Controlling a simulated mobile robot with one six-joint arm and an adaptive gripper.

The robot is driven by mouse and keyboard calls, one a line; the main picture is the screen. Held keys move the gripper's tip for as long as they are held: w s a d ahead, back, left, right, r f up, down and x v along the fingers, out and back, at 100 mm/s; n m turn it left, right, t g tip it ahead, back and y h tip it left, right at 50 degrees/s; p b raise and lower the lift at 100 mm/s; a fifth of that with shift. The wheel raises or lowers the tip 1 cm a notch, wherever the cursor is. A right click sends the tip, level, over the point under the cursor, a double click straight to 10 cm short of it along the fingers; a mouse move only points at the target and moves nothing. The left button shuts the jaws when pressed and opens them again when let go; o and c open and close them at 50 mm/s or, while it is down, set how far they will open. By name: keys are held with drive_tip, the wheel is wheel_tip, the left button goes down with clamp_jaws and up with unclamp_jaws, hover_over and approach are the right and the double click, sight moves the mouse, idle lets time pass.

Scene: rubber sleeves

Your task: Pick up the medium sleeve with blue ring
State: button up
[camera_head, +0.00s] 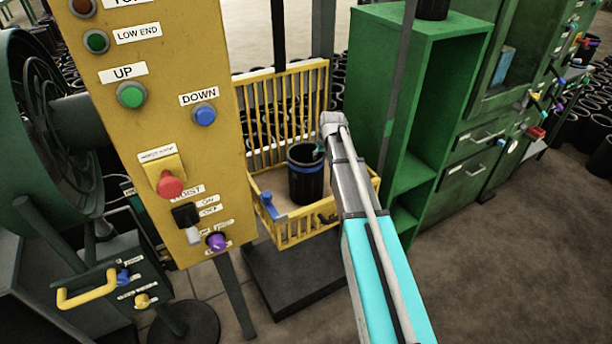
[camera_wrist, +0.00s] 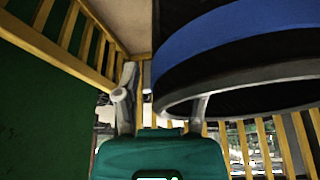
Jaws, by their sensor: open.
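The sleeve with the blue ring (camera_head: 306,183) is a black open cylinder standing upright in a yellow crate (camera_head: 297,236). In the wrist view the sleeve (camera_wrist: 235,45) fills the upper right, with its blue band and grey rim close up. My gripper (camera_head: 319,152) is at the right side of the sleeve's rim in the head view. In the wrist view my gripper (camera_wrist: 163,88) is open. Its left finger is clear of the sleeve, and its right finger overlaps the rim opening, with its tip partly hidden. I cannot tell whether either finger touches the sleeve.
The crate's slatted back (camera_head: 285,112) rises behind the sleeve. A blue-handled item (camera_head: 271,208) is at the crate's front left. A yellow control panel (camera_head: 165,110) stands close on the left, and a green shelf cabinet (camera_head: 415,110) close on the right.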

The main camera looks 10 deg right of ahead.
clamp_jaws()
drive_tip(key=shift+r, duration=0.2)
idle(0.6)
wheel_tip(320, 180, up, 10)
drive_tip(key=p, duration=1)
drive_tip(key=shift+f, duration=0.2)
idle(0.4)
